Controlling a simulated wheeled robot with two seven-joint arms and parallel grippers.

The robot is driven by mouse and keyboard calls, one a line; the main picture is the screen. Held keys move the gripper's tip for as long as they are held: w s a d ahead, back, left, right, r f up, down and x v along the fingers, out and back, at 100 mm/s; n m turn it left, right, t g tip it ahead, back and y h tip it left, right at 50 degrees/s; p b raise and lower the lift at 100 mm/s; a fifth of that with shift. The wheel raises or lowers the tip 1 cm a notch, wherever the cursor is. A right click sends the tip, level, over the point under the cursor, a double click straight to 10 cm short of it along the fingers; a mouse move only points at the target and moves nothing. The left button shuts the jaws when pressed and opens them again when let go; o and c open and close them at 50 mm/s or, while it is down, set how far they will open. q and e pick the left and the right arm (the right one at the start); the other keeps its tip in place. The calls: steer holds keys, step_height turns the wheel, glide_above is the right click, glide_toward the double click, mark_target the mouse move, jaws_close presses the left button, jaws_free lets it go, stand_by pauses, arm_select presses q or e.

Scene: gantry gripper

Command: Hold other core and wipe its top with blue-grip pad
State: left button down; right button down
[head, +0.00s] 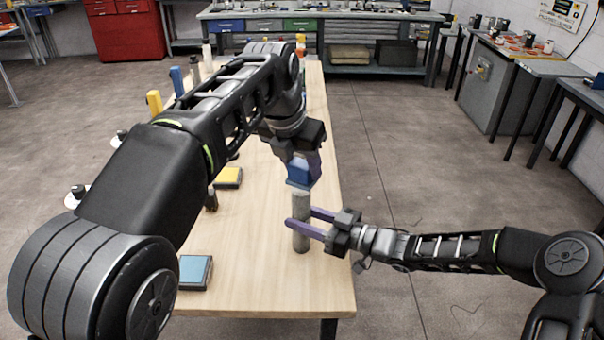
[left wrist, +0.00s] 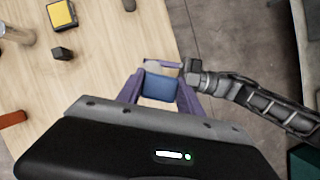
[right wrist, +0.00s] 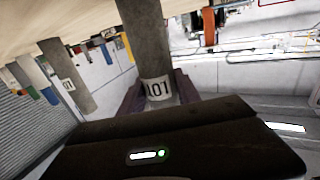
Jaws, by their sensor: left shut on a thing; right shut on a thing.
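The grey cylindrical core (head: 302,241) stands upright near the table's front right edge. My right gripper (head: 296,227) is shut on its side, below the top. In the right wrist view the core (right wrist: 144,35) bears a white label reading "101". My left gripper (head: 304,160) is above it, shut on the blue-grip pad (head: 300,174). The pad's pale underside is right at the core's top; I cannot tell whether they touch. In the left wrist view the blue grip (left wrist: 159,86) sits between the purple fingers. Another labelled grey core (right wrist: 68,72) stands apart in the right wrist view.
A light-blue-topped block (head: 195,271) lies at the table's front, a yellow-topped block (head: 229,178) farther back. A small dark block (head: 211,200) stands near my left arm, which hides part of the wooden table (head: 262,285). Floor right of the table is clear.

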arm_select(q)
steer(key=shift+r, duration=2)
arm_select(e)
steer(key=c, duration=0.8)
jaws_free()
steer(key=shift+o, duration=0.2)
steer(key=v, duration=1.2)
steer(key=shift+s, duration=0.1)
